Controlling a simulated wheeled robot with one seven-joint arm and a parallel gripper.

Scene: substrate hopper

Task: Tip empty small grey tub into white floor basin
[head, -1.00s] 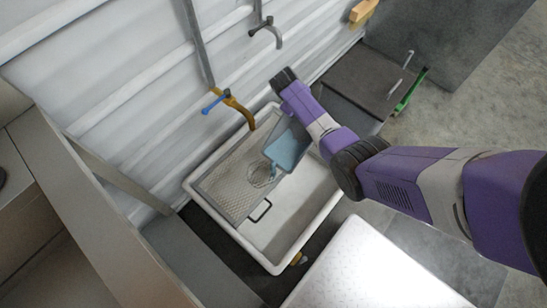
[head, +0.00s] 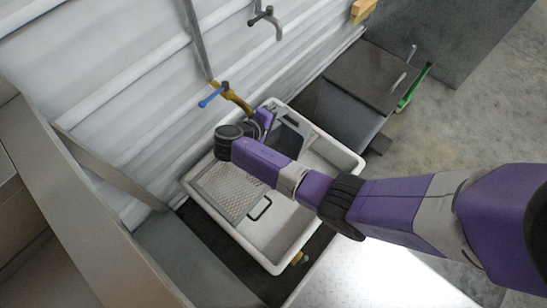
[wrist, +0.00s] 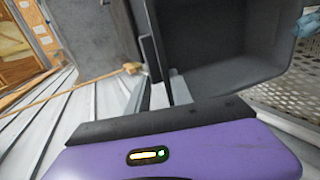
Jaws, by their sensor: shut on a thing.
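The small grey tub (head: 292,130) is in my gripper (wrist: 163,85), over the far end of the white floor basin (head: 265,234). My gripper is shut on the tub's wall; in the head view my wrist partly hides it. The tub is strongly tilted. In the wrist view the tub (wrist: 235,45) shows a dark grey inside, with no contents that I can make out. A perforated grey plate (head: 222,188) with a black handle lies in the basin's left part.
A mustard-coloured tap with a blue lever (head: 212,95) is on the ribbed white wall, close to my wrist. A dark lidded bin (head: 365,85) stands beyond the basin. A pale textured platform (head: 350,275) lies at the front right.

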